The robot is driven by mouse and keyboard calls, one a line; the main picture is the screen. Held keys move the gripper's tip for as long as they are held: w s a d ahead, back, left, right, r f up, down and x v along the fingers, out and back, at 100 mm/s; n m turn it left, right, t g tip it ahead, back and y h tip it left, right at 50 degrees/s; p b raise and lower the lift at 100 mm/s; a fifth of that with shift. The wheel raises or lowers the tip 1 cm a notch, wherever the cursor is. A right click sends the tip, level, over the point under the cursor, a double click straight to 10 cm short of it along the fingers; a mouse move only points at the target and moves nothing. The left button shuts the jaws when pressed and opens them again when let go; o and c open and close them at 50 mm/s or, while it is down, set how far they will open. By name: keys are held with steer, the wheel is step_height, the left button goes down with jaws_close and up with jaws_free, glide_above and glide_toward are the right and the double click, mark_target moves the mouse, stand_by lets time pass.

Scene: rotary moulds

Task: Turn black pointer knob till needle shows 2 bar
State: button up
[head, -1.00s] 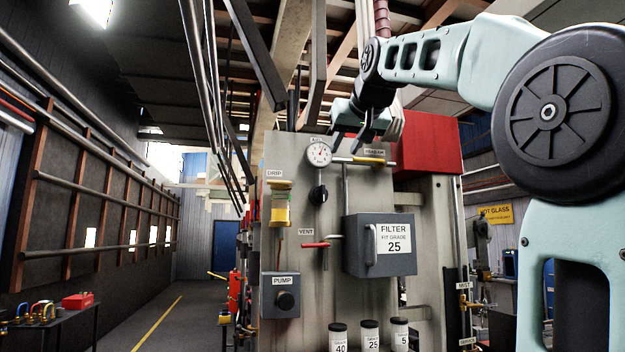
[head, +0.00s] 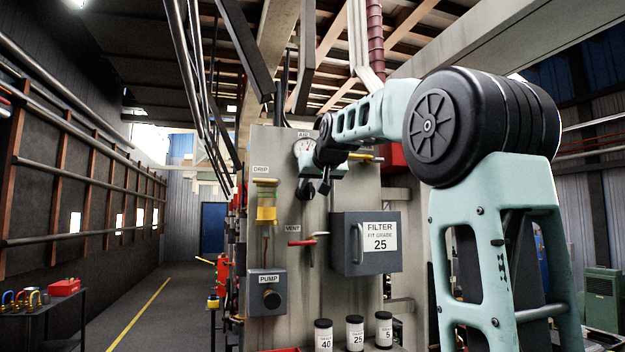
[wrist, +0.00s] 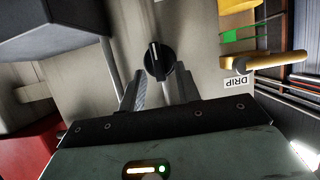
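The black pointer knob (wrist: 157,60) is on the panel in the wrist view, with a white line on its face. In the head view it is a small dark shape (head: 305,191) below the gauge. The round white gauge (head: 304,148) is partly covered by my arm's end; its needle is too small to read. My gripper (wrist: 158,74) is open, with one finger to each side just short of the knob. I see no clear contact. In the head view my gripper (head: 318,187) is small and dark in front of the panel.
The yellow-handled drip valve (wrist: 265,62) is right of the knob in the wrist view. The grey filter box (head: 366,258), red vent handle (head: 301,243) and pump box (head: 266,298) are lower on the panel. Labelled jars (head: 355,333) stand below.

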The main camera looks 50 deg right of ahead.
jaws_close()
steer(key=shift+w+a+f, duration=0.1)
stand_by(0.3)
steer(key=n+h+b, duration=0.1)
steer(key=n+b, duration=0.1)
steer(key=b, duration=0.1)
steer(key=a+n+g+h+b, duration=0.1)
steer(key=n+b, duration=0.1)
steer(key=shift+w+f+h, duration=0.3)
steer(key=shift+f, duration=0.05)
steer(key=n+b, duration=0.1)
steer(key=n+h+b, duration=0.2)
steer(key=shift+w+a+f+g+b, duration=0.15)
steer(key=shift+f+g+b, duration=0.15)
steer(key=shift+b, duration=0.1)
steer(key=shift+a+n+h+b, duration=0.1)
steer(key=shift+n+h+b, duration=0.5)
steer(key=shift+n+b, duration=0.6)
